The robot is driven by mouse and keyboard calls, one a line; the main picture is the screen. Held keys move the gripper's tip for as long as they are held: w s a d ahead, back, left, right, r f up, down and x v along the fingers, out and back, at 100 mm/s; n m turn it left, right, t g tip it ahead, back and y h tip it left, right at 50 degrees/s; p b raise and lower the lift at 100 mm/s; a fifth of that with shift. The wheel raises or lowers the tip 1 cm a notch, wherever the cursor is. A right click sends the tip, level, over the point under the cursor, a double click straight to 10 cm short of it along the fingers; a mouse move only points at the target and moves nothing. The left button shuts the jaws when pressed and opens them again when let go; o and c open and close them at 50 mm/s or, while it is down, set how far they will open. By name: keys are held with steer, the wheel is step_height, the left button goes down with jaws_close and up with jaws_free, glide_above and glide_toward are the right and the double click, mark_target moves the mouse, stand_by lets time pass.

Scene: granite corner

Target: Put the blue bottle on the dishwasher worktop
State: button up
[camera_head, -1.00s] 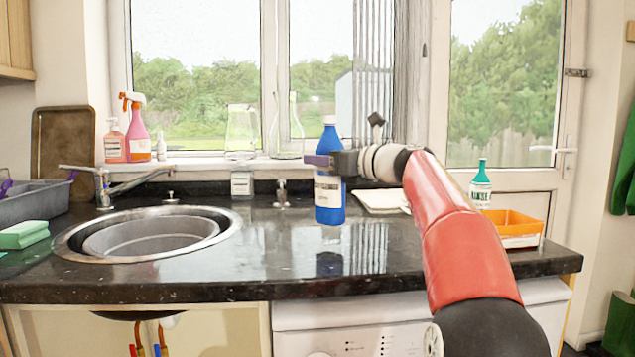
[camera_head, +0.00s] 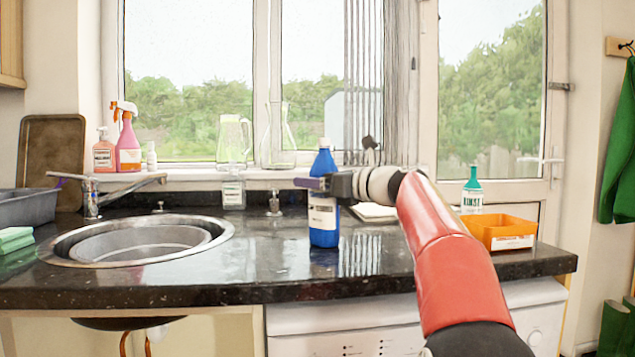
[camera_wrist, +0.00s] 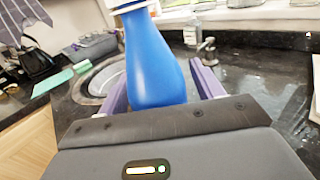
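The blue bottle (camera_head: 323,228), with a white cap and a white label, is upright over the dark granite worktop (camera_head: 265,255) above the white dishwasher (camera_head: 350,325). My gripper (camera_head: 312,183) reaches in from the right and is shut on the bottle at its upper body. In the wrist view the bottle (camera_wrist: 152,65) stands between the two purple fingers. Its base is very close to the granite, with its reflection just below; I cannot tell whether it touches.
The round sink (camera_head: 140,240) lies to the left. An orange tray (camera_head: 500,232) and a green-capped bottle (camera_head: 472,195) stand at the right. The granite between sink and bottle is clear.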

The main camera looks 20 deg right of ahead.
steer(key=shift+r, duration=0.15)
steer(key=b+v, duration=0.1)
steer(key=v, duration=1.1)
